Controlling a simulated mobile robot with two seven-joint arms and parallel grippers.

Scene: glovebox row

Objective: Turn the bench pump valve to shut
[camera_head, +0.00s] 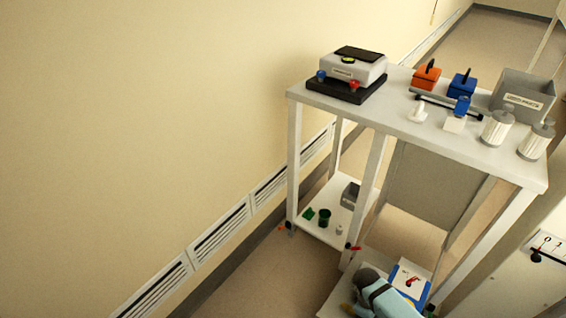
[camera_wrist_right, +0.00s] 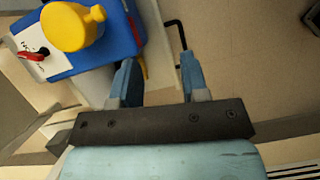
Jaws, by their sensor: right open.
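The blue pump (camera_wrist_right: 95,45) is at the upper left of the right wrist view, with a yellow cylinder (camera_wrist_right: 72,27) on it. Its white panel (camera_wrist_right: 27,40) carries the red valve lever (camera_wrist_right: 36,56); the panel's marks are too small to read. In the head view the red lever (camera_head: 411,282) shows on the white panel at the bottom. My right gripper (camera_wrist_right: 155,72) is open and empty, with its fingers to the right of the pump and apart from the lever. In the head view, my light-blue right wrist hides part of the pump. My left gripper is out of view.
A white bench (camera_head: 400,115) bears a grey-and-black device (camera_head: 352,68), an orange box (camera_head: 426,75), a blue box (camera_head: 461,86), a grey bin (camera_head: 523,98) and two canisters. Its lower shelf (camera_head: 325,232) holds small items. A 0/1 switch panel (camera_head: 548,243) stands at right. Floor is clear at lower left.

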